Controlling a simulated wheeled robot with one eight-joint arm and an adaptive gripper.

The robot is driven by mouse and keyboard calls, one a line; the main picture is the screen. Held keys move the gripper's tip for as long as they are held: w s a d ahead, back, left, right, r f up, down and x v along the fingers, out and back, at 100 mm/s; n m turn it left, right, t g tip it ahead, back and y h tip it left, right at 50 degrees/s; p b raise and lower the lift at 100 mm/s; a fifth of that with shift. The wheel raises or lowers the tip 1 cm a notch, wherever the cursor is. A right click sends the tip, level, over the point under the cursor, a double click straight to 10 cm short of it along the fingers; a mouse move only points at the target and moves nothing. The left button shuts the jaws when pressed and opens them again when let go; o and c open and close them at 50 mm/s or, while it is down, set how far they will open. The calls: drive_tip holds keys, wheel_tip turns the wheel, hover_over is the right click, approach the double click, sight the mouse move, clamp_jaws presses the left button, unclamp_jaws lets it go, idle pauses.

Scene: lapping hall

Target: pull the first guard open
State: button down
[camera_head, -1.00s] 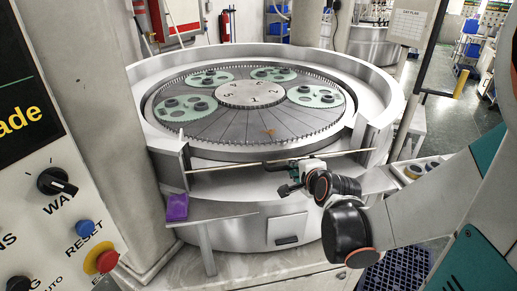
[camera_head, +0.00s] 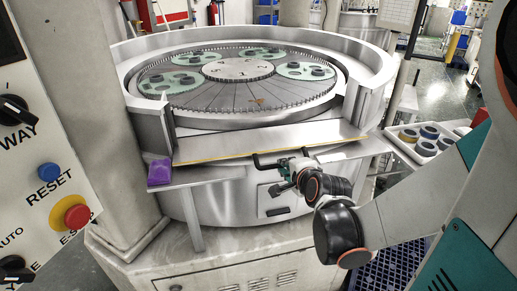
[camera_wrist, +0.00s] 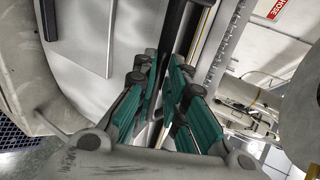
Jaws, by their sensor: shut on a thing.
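The guard (camera_head: 262,141) is a flat metal panel with a yellow-lined edge, across the front gap in the machine's round rim. It leans outward toward me, with its broad face showing. Its black bar handle (camera_head: 268,165) sits at the front edge. My gripper (camera_head: 284,177) is at this handle, shut on it. In the wrist view the green-padded fingers of my gripper (camera_wrist: 168,75) close around the dark bar (camera_wrist: 173,25). The fingers hide part of the handle.
The lapping plate (camera_head: 210,98) with green carriers lies behind the guard. A purple object (camera_head: 160,172) rests on a ledge at left. A control panel with a red stop button (camera_head: 76,217) stands at near left. A tray of rings (camera_head: 425,140) is at right.

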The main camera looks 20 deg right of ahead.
drive_tip(key=shift+f, duration=0.1)
idle(0.3)
drive_tip(key=c, duration=1.6)
unclamp_jaws()
